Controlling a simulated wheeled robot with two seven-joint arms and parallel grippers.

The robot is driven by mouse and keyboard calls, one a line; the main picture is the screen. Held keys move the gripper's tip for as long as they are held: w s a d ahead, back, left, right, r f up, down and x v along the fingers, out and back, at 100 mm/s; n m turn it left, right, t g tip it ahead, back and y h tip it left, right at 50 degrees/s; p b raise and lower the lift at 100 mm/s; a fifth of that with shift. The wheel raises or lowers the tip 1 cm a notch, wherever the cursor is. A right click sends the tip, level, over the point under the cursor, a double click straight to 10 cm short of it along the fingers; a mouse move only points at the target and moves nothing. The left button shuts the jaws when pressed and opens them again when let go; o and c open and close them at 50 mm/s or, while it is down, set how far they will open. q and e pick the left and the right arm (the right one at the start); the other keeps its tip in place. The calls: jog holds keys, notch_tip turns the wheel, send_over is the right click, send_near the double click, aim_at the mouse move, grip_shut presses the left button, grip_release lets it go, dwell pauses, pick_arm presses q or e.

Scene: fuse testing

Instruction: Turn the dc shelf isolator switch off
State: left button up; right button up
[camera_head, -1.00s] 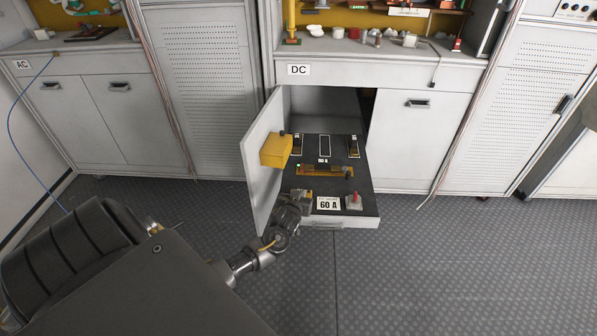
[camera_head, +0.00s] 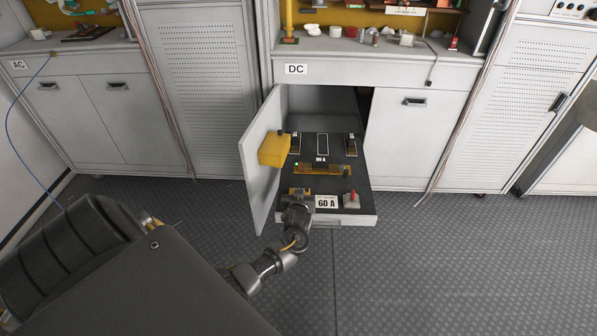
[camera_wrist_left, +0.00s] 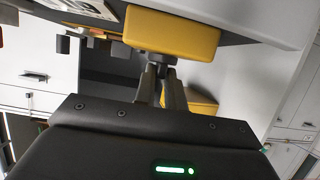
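The DC cabinet (camera_head: 400,150), labelled DC, has a dark pulled-out shelf (camera_head: 335,180). At the shelf's front left a small yellow box with a dark knob, apparently the isolator switch (camera_head: 299,191), is partly hidden by my left gripper (camera_head: 298,203). In the left wrist view the yellow switch box (camera_wrist_left: 172,35) fills the top, with its dark knob (camera_wrist_left: 160,57) below it. My left fingers (camera_wrist_left: 160,72) point at the knob, with their tips at or very near it. A narrow gap shows between them; I cannot tell whether they grip. My right gripper is out of view.
The cabinet door (camera_head: 258,150) stands open left of the shelf. A larger yellow box (camera_head: 274,149) is near it. A 60 A label (camera_head: 327,202) and a red-handled switch (camera_head: 351,200) sit to the right. The floor in front is clear.

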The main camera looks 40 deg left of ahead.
pick_arm(q)
jog(key=o, duration=0.4)
